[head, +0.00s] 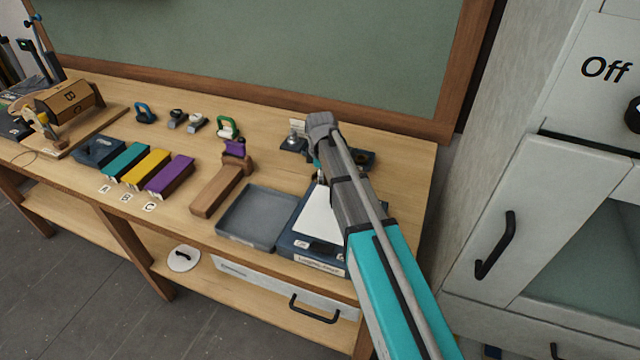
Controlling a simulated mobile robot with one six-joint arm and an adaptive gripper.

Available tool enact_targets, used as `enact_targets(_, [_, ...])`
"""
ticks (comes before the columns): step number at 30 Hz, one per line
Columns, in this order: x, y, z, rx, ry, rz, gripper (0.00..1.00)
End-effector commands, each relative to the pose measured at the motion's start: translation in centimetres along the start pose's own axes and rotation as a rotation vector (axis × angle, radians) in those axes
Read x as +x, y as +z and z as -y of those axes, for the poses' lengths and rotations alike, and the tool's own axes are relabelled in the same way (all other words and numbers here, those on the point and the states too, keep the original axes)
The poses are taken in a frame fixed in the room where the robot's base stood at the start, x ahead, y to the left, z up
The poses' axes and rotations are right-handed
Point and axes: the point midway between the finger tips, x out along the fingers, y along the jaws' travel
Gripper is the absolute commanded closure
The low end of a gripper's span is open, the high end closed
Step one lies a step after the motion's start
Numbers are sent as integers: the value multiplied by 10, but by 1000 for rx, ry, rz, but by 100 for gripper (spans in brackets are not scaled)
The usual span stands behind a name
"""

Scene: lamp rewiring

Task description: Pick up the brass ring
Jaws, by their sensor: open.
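I cannot make out a brass ring anywhere in the head view; it may be too small to tell or hidden behind my arm. My arm reaches in from the lower right over the right part of the workbench (268,178).
A grey tray (257,216) lies left of the blue device, with a wooden holder (217,190) beside it. Teal (127,163), yellow (147,168) and purple (170,177) blocks stand further left. Small dark fixtures (293,144) sit behind my gripper. A white cabinet (530,220) stands right.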

Motion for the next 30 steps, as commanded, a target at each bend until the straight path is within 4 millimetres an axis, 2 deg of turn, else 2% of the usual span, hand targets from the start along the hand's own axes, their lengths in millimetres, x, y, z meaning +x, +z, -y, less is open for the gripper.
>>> enact_targets(19, [2,0,0,0,0,0,0])
enact_targets(20, [2,0,0,0,0,0,4])
enact_targets(30, [2,0,0,0,0,0,67])
